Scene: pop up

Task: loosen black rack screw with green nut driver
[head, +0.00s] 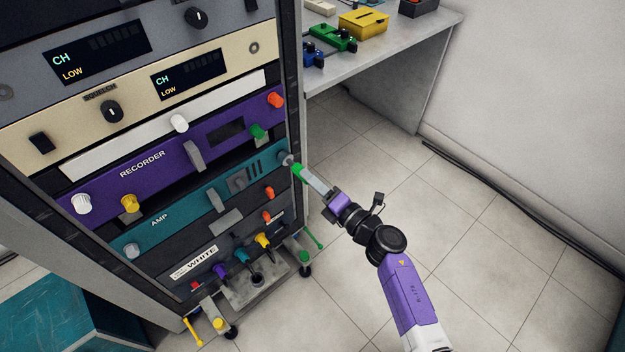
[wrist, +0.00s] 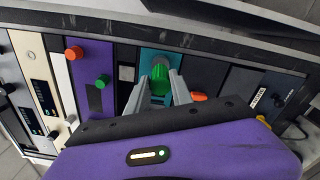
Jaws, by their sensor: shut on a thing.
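My gripper (head: 312,181) is shut on the green nut driver (head: 299,171) at the right edge of the rack. In the wrist view the green driver (wrist: 160,80) sits between my two grey fingers (wrist: 157,95). The driver points at the right end of the teal AMP panel (head: 190,207). A grey round piece (head: 286,160) shows at the driver's far end; I cannot tell whether it is the driver's socket or a screw head. I cannot make out a black rack screw; the spot in front of the driver is hidden in the wrist view.
Orange (head: 276,100) and green (head: 258,131) knobs stick out above on the purple RECORDER panel (head: 142,160). A low holder (head: 262,290) with coloured handles is at the rack's foot. Open floor (head: 480,230) lies right.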

